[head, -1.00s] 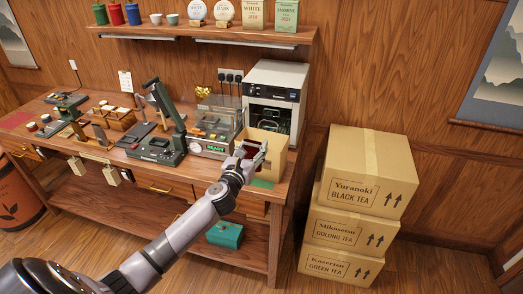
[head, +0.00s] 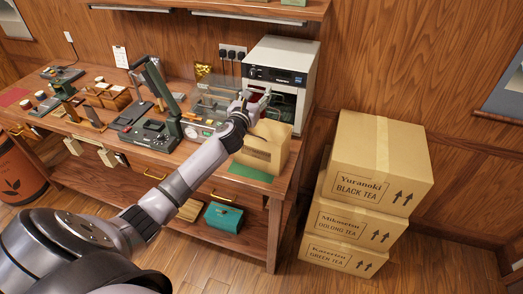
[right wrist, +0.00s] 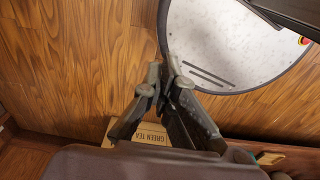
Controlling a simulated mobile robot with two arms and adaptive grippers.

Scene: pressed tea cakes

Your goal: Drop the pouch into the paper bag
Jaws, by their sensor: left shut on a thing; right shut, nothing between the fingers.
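The tan paper bag (head: 262,153) stands on the workbench near its right end, in front of the white oven. My left gripper (head: 254,103) is above and behind the bag's top edge in the picture, in front of the oven's opening. It is shut on the pouch (head: 256,98), of which only a small dark red patch shows between the fingers. The inside of the bag is mostly hidden by its front wall and my left wrist. My right gripper (right wrist: 163,75) shows in the right wrist view, shut and empty, away from the bench.
The white oven (head: 281,62) stands close behind the bag. A green press (head: 160,125) and a machine with a clear cover are to the left. A green mat (head: 250,172) lies before the bag. Stacked cartons (head: 375,165) stand on the floor to the right.

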